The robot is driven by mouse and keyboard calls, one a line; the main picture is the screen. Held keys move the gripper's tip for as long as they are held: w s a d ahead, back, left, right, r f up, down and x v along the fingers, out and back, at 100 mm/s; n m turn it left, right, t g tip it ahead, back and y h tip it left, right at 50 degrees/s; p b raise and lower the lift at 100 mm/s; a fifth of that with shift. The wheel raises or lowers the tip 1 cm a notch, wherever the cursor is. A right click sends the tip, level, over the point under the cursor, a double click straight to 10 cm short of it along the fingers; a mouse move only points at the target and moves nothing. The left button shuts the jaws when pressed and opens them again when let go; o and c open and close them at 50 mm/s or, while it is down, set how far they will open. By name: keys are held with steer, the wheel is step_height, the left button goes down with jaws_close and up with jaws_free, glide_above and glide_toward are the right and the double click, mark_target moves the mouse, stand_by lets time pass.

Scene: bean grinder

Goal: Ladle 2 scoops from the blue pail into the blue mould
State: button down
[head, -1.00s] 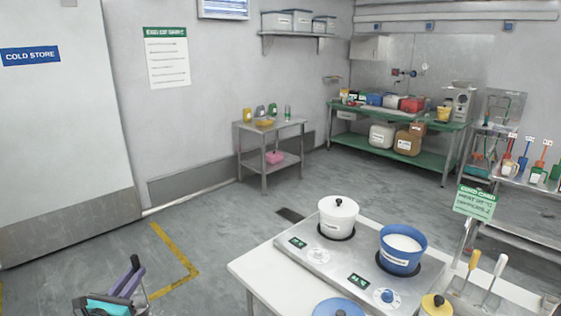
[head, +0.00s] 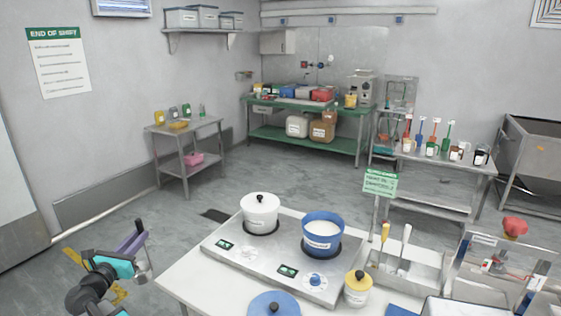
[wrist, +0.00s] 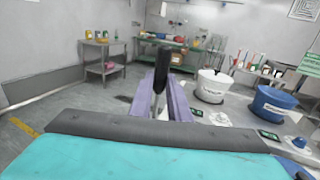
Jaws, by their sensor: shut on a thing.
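The blue pail (head: 321,246), open with white contents, stands on the right plate of the steel hotplate; it also shows at the right of the wrist view (wrist: 270,106). My gripper (head: 136,240), with purple fingers, is at the lower left of the head view, left of the worktop and clear of it. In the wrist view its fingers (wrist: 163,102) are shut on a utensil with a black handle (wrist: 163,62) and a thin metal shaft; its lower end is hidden. I cannot make out a blue mould for certain.
A white lidded pot (head: 260,216) stands left of the pail on the hotplate (head: 253,257). A blue lid (head: 275,305), a yellow-lidded jar (head: 357,290) and a utensil holder (head: 400,282) are in front and right. A green bench (head: 345,145) stands behind. The floor at left is open.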

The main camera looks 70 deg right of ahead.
steer(key=s+d+r+m+g+p, duration=0.1)
steer(key=s+d+r+m+g, duration=0.2)
steer(key=s+d, duration=0.9)
steer(key=s+d+r+m+g+p, duration=0.1)
steer(key=s+d+r+g, duration=0.3)
steer(key=s+d, duration=0.75)
steer(key=s+d+r+m+g, duration=0.1)
steer(key=s+d+r, duration=0.2)
steer(key=s, duration=0.7)
steer(key=s+d+r+m+g+y+p, duration=0.1)
steer(key=s+d+r+g, duration=0.1)
steer(key=s+d, duration=0.5)
steer(key=s+d+r+m+g+y+p, duration=0.1)
steer(key=s+d+r, duration=0.3)
steer(key=s, duration=0.9)
steer(key=shift+s+d+r+m+g, duration=0.25)
steer(key=shift+d+m+g, duration=0.2)
steer(key=shift+d, duration=0.6)
steer(key=shift+f, duration=0.2)
step_height(320, 180, down, 18)
steer(key=b, duration=1.2)
steer(key=shift+r, duration=0.2)
